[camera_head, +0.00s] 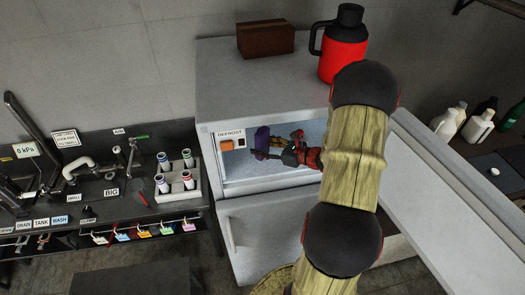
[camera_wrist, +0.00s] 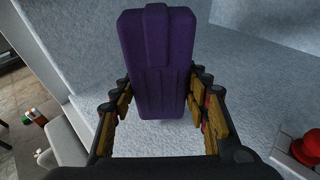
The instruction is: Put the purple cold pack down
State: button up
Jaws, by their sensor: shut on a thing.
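The purple cold pack (camera_head: 262,138) is inside the open upper compartment (camera_head: 268,181) of the white fridge. My gripper (camera_head: 271,145) reaches into that compartment from the right and is shut on the pack. In the wrist view the purple cold pack (camera_wrist: 157,60) stands lengthwise between the two fingers of my gripper (camera_wrist: 160,108), one finger on each side. Pale, frosty compartment surfaces lie around it. I cannot tell whether the pack touches the compartment floor.
A small orange item (camera_head: 227,145) sits at the compartment's left, by a DEFROST label (camera_head: 230,133). The open fridge door (camera_head: 455,205) extends right. A red jug (camera_head: 343,52) and brown box (camera_head: 265,39) stand on top. A red object (camera_wrist: 309,147) shows at the wrist view's lower right.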

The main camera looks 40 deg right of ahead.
notch_tip(320, 180, down, 3)
jog(key=shift+d+r, duration=0.1)
jog(key=shift+r, duration=0.05)
jog(key=shift+f, duration=0.2)
jog(key=o, duration=1.4)
jog(key=shift+c, duration=0.2)
jog(key=shift+r, duration=0.15)
jog(key=shift+s+r, duration=0.15)
jog(key=b+v, duration=0.1)
jog(key=v, duration=1)
jog(key=shift+s+d, duration=0.1)
jog(key=shift+s, duration=0.25)
